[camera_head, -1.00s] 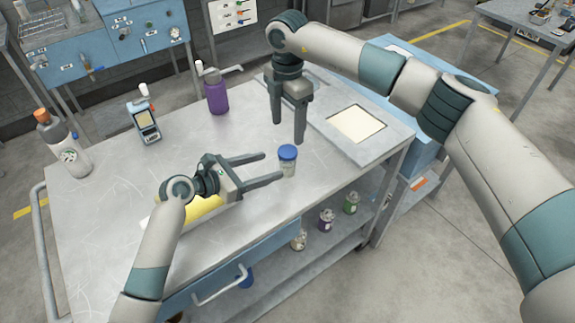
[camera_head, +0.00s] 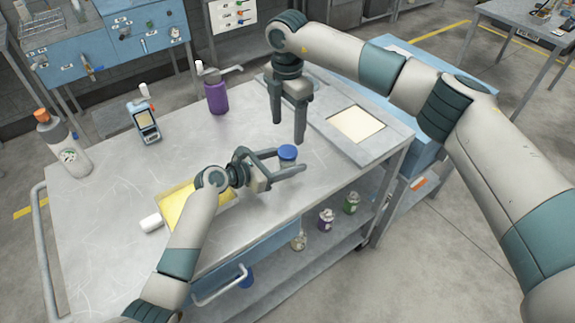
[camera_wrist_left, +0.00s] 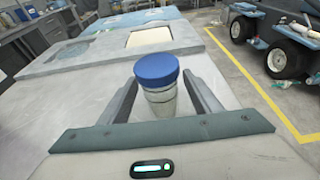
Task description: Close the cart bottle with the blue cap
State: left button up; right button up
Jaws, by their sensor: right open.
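The small clear bottle with the blue cap (camera_head: 287,152) stands upright on the cart top, its lower part hidden by my left gripper. The left wrist view shows the blue cap (camera_wrist_left: 157,69) on top of the clear bottle (camera_wrist_left: 160,102); I cannot tell how tightly it sits. My left gripper (camera_head: 289,161) is open, with one finger on each side of the bottle. In the wrist view, gaps show between the bottle and both fingers. My right gripper (camera_head: 289,132) is open and empty, pointing down above the cart, just behind the bottle.
A purple bottle (camera_head: 217,97), a handheld meter (camera_head: 146,122) and an orange-capped bottle (camera_head: 66,147) stand toward the back and left. A white cylinder (camera_head: 151,222) lies by a yellow pad (camera_head: 180,202). A grey panel (camera_head: 378,149) is at right. Small bottles stand on the lower shelf.

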pick_arm(q)
grip_shut()
